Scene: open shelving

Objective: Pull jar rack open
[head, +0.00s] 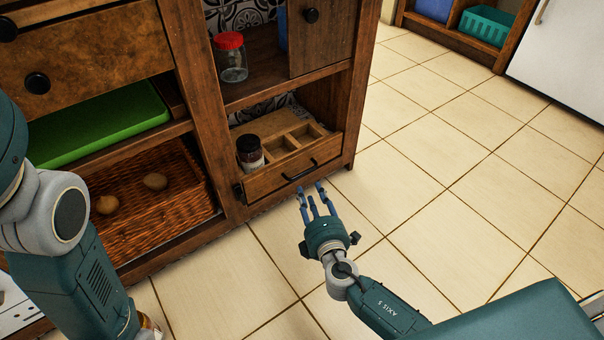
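The jar rack (262,184) is a wooden pull-out drawer with small compartments, low in the right part of the shelving, with a dark bar handle (300,171) on its front. A small dark-lidded jar (250,153) stands in its left part; the other visible compartments look empty. My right gripper (314,187) is open, its fingers pointing toward the rack front just below the handle. No contact with the handle can be made out. My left arm shows at the left edge, but its gripper is out of view.
A red-lidded glass jar (232,62) stands on the shelf above. A wicker basket (165,215) and a green tray (100,125) sit in the left bays. The tiled floor (450,150) to the right is clear. A white appliance (570,55) stands at the far right.

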